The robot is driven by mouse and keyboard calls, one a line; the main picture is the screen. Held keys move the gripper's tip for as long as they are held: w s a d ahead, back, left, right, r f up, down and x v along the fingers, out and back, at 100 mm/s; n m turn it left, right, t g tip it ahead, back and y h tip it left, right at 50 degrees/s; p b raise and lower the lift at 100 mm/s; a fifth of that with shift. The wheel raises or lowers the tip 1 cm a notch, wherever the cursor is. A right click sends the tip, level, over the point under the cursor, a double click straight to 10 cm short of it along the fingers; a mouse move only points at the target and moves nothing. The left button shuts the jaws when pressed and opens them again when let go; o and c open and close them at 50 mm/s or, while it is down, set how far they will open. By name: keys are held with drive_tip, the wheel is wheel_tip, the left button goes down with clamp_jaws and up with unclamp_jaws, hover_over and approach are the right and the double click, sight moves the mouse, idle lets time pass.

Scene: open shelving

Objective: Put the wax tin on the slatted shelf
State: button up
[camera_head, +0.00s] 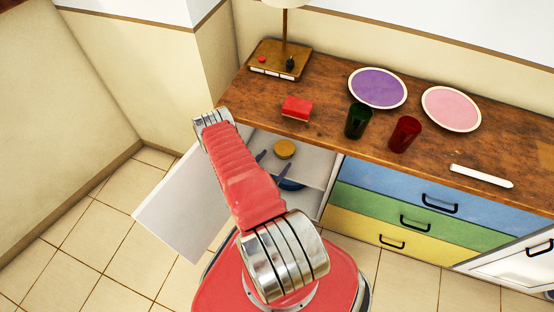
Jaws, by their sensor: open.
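A round, mustard-yellow tin (285,148), which looks like the wax tin, sits on the upper pale board (312,172) inside the open cabinet under the counter. My gripper (275,160) shows only as two dark blue fingers beside my red arm. They are apart and empty, just in front of the tin on its near left side. I cannot tell whether they touch it. The wrist is hidden behind my arm. I cannot make out slats on any shelf from here.
The white cabinet door (180,215) stands open at left. A blue dish (291,185) shows below the board. The wooden counter (325,125) above holds a lamp (283,55), a red block (296,107), green (357,121) and red (404,134) cups, and two plates. Coloured drawers are at right.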

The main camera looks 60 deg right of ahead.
drive_tip(key=shift+w+a+r, duration=0.1)
drive_tip(key=shift+a+r, duration=0.1)
drive_tip(key=shift+a, duration=1.05)
drive_tip(key=shift+a+r, duration=0.2)
drive_tip(key=shift+a, duration=1)
